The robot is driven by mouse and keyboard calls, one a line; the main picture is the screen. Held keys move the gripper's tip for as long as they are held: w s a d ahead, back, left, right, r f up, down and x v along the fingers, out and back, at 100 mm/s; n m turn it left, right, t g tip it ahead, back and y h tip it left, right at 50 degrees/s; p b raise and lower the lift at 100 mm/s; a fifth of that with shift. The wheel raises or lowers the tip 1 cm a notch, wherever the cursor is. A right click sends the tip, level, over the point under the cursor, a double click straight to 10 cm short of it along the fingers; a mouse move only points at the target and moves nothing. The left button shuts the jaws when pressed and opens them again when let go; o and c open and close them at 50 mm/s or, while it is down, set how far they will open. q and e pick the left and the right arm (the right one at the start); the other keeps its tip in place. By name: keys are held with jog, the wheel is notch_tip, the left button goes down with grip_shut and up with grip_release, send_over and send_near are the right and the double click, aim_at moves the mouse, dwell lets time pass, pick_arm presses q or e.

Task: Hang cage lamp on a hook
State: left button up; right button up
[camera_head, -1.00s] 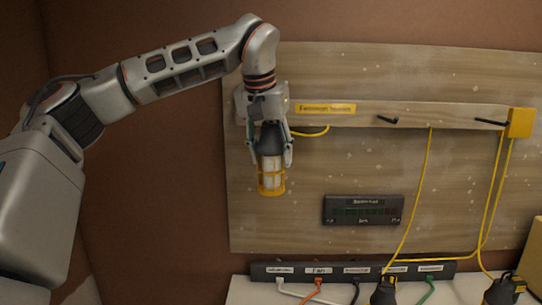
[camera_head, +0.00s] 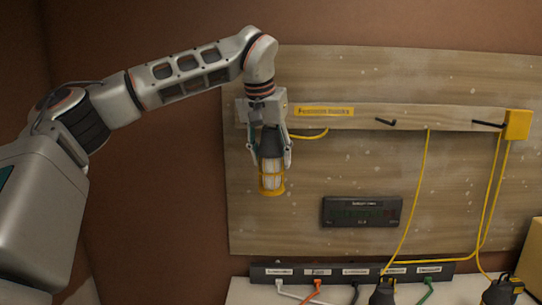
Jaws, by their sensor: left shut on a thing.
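The cage lamp (camera_head: 271,174) has a yellow cage around a pale tube and a dark upper body. My left gripper (camera_head: 270,155) is shut on it from above and holds it upright, cage down, in front of the left end of the hook rail. Black hooks show on the rail, one near the middle (camera_head: 385,121) and one at the right (camera_head: 488,124). The left end of the rail is hidden behind my gripper, so I cannot tell whether a hook is there or touches the lamp. My right gripper is not in view.
The pale hook rail (camera_head: 440,117) with a yellow label (camera_head: 324,111) crosses the wooden board (camera_head: 300,225). Yellow cables (camera_head: 423,165) hang on the right from the rail and a yellow box (camera_head: 517,125). A dark meter (camera_head: 360,212) and a power strip (camera_head: 300,271) with plugs sit below.

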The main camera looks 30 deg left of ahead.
aim_at(268, 137)
pick_arm(q)
jog(key=shift+f, duration=0.65)
jog(key=o, duration=1.4)
jog(key=shift+s, duration=0.1)
jog(key=shift+w+v, duration=0.15)
jog(key=shift+v, duration=2)
jog(key=shift+w+v, duration=0.1)
jog(key=shift+v, duration=2.05)
jog(key=shift+r, duration=0.15)
